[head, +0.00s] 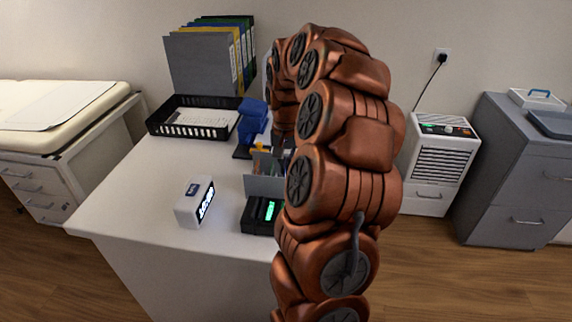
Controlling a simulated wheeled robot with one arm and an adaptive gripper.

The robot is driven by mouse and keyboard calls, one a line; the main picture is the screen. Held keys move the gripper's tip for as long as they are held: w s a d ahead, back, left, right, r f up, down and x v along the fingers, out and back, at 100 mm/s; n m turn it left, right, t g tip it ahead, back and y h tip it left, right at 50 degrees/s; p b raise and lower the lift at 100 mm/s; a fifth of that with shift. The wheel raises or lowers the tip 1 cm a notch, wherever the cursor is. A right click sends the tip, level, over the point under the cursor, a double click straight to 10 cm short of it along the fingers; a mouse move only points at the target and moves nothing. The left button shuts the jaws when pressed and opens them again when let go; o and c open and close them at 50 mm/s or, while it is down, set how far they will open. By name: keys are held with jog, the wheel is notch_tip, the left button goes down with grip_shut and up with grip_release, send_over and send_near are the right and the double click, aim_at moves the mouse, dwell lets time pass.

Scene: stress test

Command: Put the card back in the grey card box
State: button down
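A grey box (264,186), which looks like the card box, stands on the white desk with its open top towards the back. My arm covers its right side, and its contents are mostly hidden. My gripper (279,149) points down at the box's back right, at or just above its top. The gripper is small and dark here, and I cannot tell whether its fingers are open or shut. No card can be made out clearly.
A black device with a green screen (270,210) sits just in front of the box. A white digital clock (194,202) stands to the left. Behind are a blue object (252,122), a black tray (180,129) and upright folders (201,64). The desk's left front is clear.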

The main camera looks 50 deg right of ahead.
jog(key=c, duration=1.2)
grip_release()
jog(key=shift+c, duration=0.2)
notch_tip(320, 180, up, 12)
jog(key=s+a+r+n+p, duration=0.2)
jog(key=s+a+n+p, duration=0.1)
jog(key=a, duration=0.8)
jog(key=s+a+r+n+p, duration=0.2)
jog(key=s+a+n+p, duration=0.15)
jog(key=a, duration=0.75)
jog(key=s+a+f+n+g+p, duration=0.1)
jog(key=s+a+n+p, duration=0.1)
jog(key=s+a, duration=0.3)
jog(key=s+a+f+n+p, duration=0.2)
jog(key=s+a, duration=0.3)
jog(key=s, duration=0.7)
jog(key=shift+g+p, duration=0.3)
jog(key=shift+g, duration=0.1)
